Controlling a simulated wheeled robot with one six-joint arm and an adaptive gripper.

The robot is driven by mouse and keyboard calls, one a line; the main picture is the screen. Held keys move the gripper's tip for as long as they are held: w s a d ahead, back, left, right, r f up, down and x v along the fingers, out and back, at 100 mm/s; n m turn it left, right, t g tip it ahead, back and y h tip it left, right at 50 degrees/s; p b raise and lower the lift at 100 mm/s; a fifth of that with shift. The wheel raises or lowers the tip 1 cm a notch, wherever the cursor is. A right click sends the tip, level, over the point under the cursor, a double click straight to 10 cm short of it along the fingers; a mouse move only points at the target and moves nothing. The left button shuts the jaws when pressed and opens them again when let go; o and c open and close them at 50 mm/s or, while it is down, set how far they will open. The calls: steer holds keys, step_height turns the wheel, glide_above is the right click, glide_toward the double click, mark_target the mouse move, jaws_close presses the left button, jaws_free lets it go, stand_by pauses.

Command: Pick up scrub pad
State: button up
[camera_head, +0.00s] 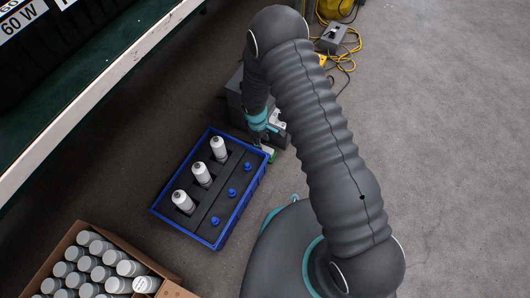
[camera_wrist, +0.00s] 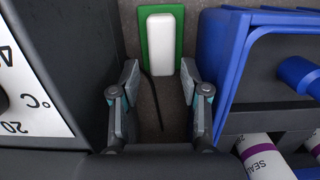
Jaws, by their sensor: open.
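The scrub pad (camera_wrist: 165,45), a white block with a green edge around it, stands out near the top of the wrist view. It lies in the narrow gap between a dark box on the left and a blue crate on the right. In the head view a small white and green part of the pad (camera_head: 267,151) shows beside the crate's upper right corner. My gripper (camera_wrist: 160,80) is open and empty. Its two fingers are apart, below the pad in the wrist view, with bare floor between them.
A dark unit with a dial (camera_wrist: 75,60) is close to my left finger. A cardboard box of grey-capped cans (camera_head: 68,240) stands lower left. Yellow cables (camera_head: 352,45) lie at the upper right.

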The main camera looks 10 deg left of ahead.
mark_target(265, 149)
steer(key=f, duration=0.1)
steer(key=d+f, duration=0.1)
steer(key=f, duration=0.2)
steer(key=shift+s+d+f+b, duration=0.15)
steer(key=shift+s+b, duration=0.2)
steer(key=shift+f, duration=0.4)
jaws_close()
